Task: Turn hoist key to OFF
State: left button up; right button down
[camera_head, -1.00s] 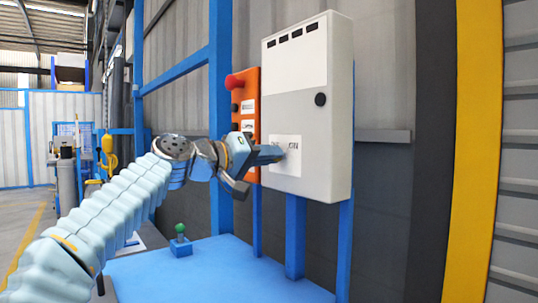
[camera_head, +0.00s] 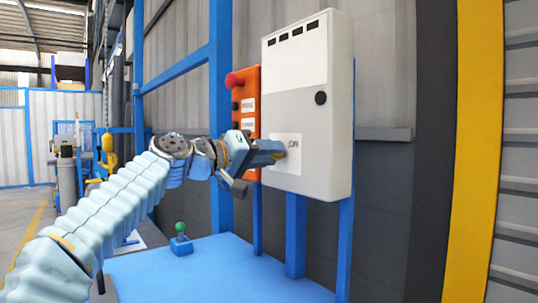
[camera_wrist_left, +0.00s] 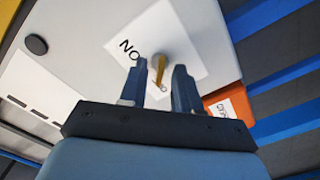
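The hoist key shows in the left wrist view as a yellow lever (camera_wrist_left: 159,68) on a round grey base, on a white label plate (camera_wrist_left: 190,35). "ON" lettering is on the plate beside it; the other marking is mostly hidden. In the head view the plate (camera_head: 291,168) is on the grey-white control box (camera_head: 310,110), and my gripper hides the key. My left gripper (camera_head: 277,150) is at the plate. In the left wrist view its two fingers (camera_wrist_left: 158,88) are apart, with the lever in the gap between them. I see no clear contact. My right gripper is out of view.
An orange button panel (camera_head: 252,100) with a red knob is left of the box. A blue table (camera_head: 215,275) below bears a small green-topped joystick (camera_head: 180,240). Blue posts (camera_head: 295,235) stand under the box.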

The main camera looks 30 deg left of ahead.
pick_arm(q)
jog(key=b+v, duration=0.2)
jog(key=v, duration=1.1)
jog(key=shift+s, duration=0.25)
jog(key=shift+a, duration=0.15)
